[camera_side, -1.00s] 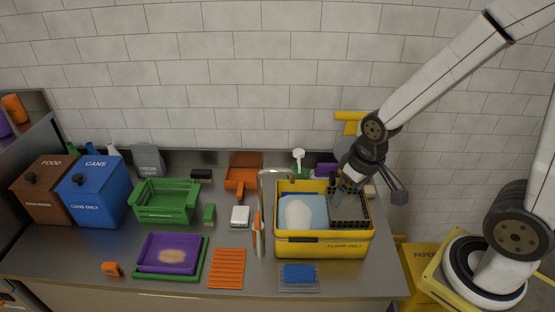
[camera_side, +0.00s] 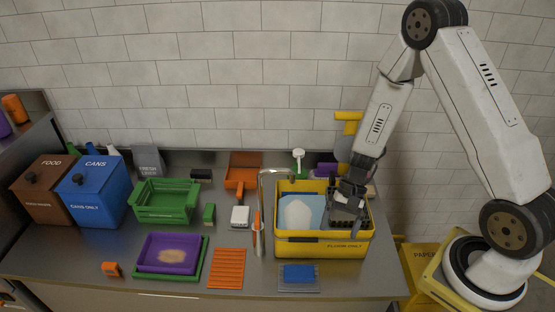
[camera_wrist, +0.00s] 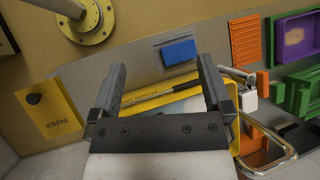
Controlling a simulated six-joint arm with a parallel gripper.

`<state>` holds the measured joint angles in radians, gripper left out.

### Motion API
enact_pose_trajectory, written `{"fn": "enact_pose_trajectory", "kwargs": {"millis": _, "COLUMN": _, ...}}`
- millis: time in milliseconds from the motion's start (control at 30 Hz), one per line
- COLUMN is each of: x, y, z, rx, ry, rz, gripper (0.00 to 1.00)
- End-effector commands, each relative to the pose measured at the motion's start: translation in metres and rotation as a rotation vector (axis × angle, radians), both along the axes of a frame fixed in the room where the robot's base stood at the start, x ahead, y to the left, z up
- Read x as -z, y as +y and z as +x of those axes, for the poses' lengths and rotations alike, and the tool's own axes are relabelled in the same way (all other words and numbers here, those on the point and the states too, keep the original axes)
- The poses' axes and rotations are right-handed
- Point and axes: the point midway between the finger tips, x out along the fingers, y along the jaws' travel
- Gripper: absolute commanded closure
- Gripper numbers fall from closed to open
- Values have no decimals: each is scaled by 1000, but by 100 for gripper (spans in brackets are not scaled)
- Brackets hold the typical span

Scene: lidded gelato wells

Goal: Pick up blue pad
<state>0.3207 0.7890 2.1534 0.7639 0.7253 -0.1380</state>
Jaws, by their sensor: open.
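The blue pad (camera_side: 299,273) lies at the front edge of the counter, on a flat grey piece, just in front of the yellow tub. In the wrist view the blue pad (camera_wrist: 179,52) shows beyond my fingertips, a little right of the gap between them. My gripper (camera_side: 346,212) is over the right part of the yellow tub in the side view, and its fingers partly cover the dark caddy there. In the wrist view my gripper (camera_wrist: 160,72) has its two fingers wide apart with nothing between them.
The yellow tub (camera_side: 325,250) stands between my gripper and the pad. A tall metal faucet (camera_side: 261,215) rises at its left. An orange slatted mat (camera_side: 227,268) and a purple tray (camera_side: 143,262) lie farther left. A yellow bin marked PAPER (camera_wrist: 50,115) is beyond the counter's end.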

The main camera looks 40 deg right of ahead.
Motion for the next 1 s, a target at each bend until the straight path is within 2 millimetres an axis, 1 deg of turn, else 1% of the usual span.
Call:
{"fn": "enact_pose_trajectory", "kwargs": {"millis": 33, "x": 10, "y": -1, "z": 0, "rx": 46, "ry": 25, "rz": 31, "gripper": 0}}
{"fn": "enact_pose_trajectory", "kwargs": {"millis": 500, "x": 89, "y": -4, "z": 10, "rx": 491, "ry": 160, "rz": 312, "gripper": 0}}
{"fn": "enact_pose_trajectory", "kwargs": {"millis": 800, "x": 140, "y": -11, "z": 11, "rx": 776, "ry": 193, "rz": 466, "gripper": 0}}
{"fn": "enact_pose_trajectory", "kwargs": {"millis": 1000, "x": 169, "y": -16, "z": 10, "rx": 940, "ry": 194, "rz": 545, "gripper": 0}}
